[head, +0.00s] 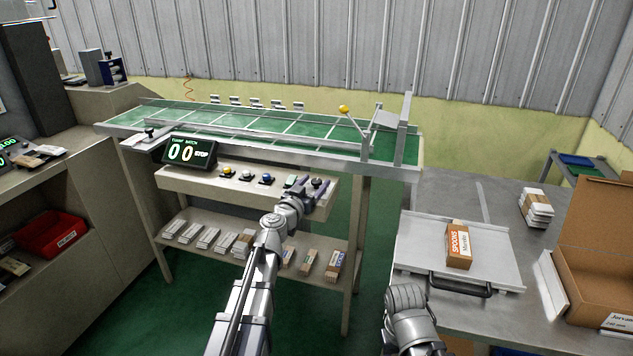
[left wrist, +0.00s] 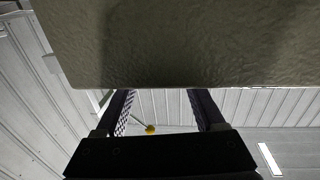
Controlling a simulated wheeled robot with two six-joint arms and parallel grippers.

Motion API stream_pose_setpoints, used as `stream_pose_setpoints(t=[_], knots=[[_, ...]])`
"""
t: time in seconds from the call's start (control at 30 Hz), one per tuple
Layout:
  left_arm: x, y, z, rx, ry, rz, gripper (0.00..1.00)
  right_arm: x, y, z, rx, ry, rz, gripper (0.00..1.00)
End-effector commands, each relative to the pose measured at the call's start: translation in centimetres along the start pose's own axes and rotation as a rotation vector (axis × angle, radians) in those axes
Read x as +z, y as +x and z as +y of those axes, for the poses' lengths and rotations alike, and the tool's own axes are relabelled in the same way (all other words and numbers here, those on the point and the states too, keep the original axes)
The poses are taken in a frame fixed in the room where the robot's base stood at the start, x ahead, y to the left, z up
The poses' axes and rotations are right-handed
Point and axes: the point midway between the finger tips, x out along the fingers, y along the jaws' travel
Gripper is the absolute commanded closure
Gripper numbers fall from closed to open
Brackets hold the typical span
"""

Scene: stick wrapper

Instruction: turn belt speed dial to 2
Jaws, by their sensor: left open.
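The control panel (head: 200,180) is a beige shelf in front of the green conveyor, with several coloured buttons in a row. My left gripper (head: 308,186) is at the right end of this panel, and its open fingers (left wrist: 162,102) also show in the left wrist view. The belt speed dial cannot be picked out; the gripper covers part of the panel's right end. In the left wrist view the panel's beige surface (left wrist: 180,40) fills the top and hides the fingertips. My right arm shows at the lower right, but its gripper is not visible.
A lower shelf (head: 200,250) holds small packs. A tray (head: 412,250) with a brown box (head: 459,246) lies at right.

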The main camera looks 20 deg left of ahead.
Motion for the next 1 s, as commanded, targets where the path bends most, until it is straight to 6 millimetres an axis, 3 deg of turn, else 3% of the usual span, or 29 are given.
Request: stream_pose_setpoints(t=[0.1, 0.4, 1.0], knots=[[0.00, 1.57, 0.01, 0.002, 0.000, 0.000, 0.29, 0.00, 0.00, 0.00, 0.000, 0.000, 0.000, 0.50], [0.00, 1.71, 0.08, 0.001, 0.000, 0.000, 0.30, 0.00, 0.00, 0.00, 0.000, 0.000, 0.000, 0.50], [0.01, 1.69, 0.06, 0.001, 0.000, 0.000, 0.98, 0.00, 0.00, 0.00, 0.000, 0.000, 0.000, 0.50]])
